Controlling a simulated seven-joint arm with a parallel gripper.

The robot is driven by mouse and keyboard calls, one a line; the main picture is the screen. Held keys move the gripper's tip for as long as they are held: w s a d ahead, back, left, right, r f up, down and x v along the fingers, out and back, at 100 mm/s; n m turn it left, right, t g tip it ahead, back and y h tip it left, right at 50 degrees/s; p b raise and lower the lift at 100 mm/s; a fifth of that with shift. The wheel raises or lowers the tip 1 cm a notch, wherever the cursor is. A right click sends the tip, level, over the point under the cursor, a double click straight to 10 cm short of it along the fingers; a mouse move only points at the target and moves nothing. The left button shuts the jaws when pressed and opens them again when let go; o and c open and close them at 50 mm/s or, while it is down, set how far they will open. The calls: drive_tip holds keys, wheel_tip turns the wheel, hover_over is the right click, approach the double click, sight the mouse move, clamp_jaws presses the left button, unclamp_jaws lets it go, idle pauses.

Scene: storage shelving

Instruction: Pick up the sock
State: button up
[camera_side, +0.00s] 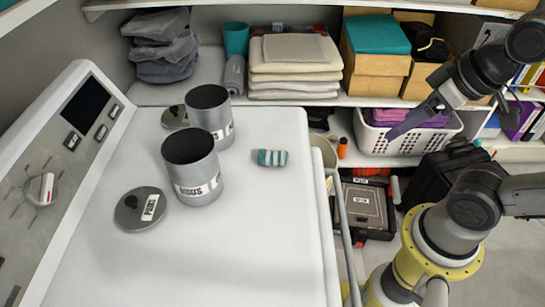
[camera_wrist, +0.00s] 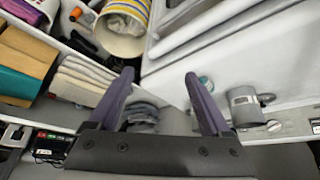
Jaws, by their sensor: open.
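A small rolled sock (camera_side: 271,157) with teal and white stripes lies on the white machine top (camera_side: 265,220), right of two grey canisters. My gripper (camera_side: 392,134) is to the right of the sock and well apart from it, in front of the shelving near a white basket. In the wrist view my gripper (camera_wrist: 158,75) has its two purple fingers spread with nothing between them. A small teal item (camera_wrist: 205,84) shows just right of the right finger; I cannot tell whether it is the sock.
Two grey canisters (camera_side: 190,165) (camera_side: 209,110) and a loose lid (camera_side: 141,208) stand left of the sock. Folded towels (camera_side: 295,70), boxes (camera_side: 376,50) and a white basket (camera_side: 410,140) fill the shelves. A metal rail (camera_side: 341,220) runs along the machine's right side.

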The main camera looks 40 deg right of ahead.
drive_tip(key=shift+o, duration=1.3)
